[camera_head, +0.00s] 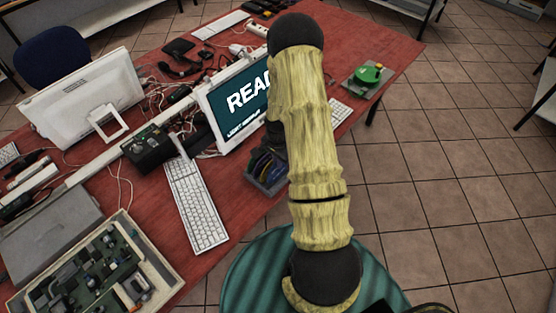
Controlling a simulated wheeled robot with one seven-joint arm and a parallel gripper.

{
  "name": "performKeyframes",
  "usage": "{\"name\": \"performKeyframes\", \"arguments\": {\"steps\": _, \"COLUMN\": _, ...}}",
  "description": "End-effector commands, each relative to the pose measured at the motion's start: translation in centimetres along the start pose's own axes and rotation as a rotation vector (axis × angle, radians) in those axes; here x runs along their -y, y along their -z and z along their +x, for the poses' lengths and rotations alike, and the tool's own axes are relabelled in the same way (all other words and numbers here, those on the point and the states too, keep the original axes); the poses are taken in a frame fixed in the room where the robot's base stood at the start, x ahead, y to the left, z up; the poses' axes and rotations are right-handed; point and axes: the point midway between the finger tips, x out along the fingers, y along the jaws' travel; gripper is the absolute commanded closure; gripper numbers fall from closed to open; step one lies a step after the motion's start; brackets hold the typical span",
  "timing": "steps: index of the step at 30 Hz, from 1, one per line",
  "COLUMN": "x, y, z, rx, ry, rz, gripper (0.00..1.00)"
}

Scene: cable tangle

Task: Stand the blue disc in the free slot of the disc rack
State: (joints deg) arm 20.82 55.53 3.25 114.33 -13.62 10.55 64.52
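A small grey disc rack (266,184) stands near the front edge of the red table, left of my arm. Dark discs stand in it, and a blue edge (259,163) shows among them. I cannot tell whether this is the blue disc or which slot is free. My yellow-sleeved arm hides the rack's right side. A dark part of my wrist or gripper (274,146) shows just above the rack, beside the arm. Its fingers are not clear, so I cannot tell whether it is open, shut or holding a disc.
A white keyboard (196,205) lies left of the rack. A lit monitor (236,104) stands behind it. A tray with a circuit board (104,272) is at the lower left. A green object (368,75) sits at the table's right end. Tiled floor is open on the right.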

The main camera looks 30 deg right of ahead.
Motion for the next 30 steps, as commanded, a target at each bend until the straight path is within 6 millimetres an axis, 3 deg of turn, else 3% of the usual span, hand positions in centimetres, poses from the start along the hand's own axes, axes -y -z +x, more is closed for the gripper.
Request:
{"name": "performKeyframes", "arguments": {"steps": 15, "x": 0.0, "y": 0.1, "z": 3.0, "rx": -0.001, "ry": 0.000, "rz": 0.000, "gripper": 1.00}}
{"name": "performKeyframes", "arguments": {"steps": 29, "x": 0.0, "y": 0.1, "z": 3.4, "rx": -0.001, "ry": 0.000, "rz": 0.000, "gripper": 1.00}}
{"name": "performKeyframes", "arguments": {"steps": 30, "x": 0.0, "y": 0.0, "z": 3.4, "rx": -0.001, "ry": 0.000, "rz": 0.000, "gripper": 0.89}}
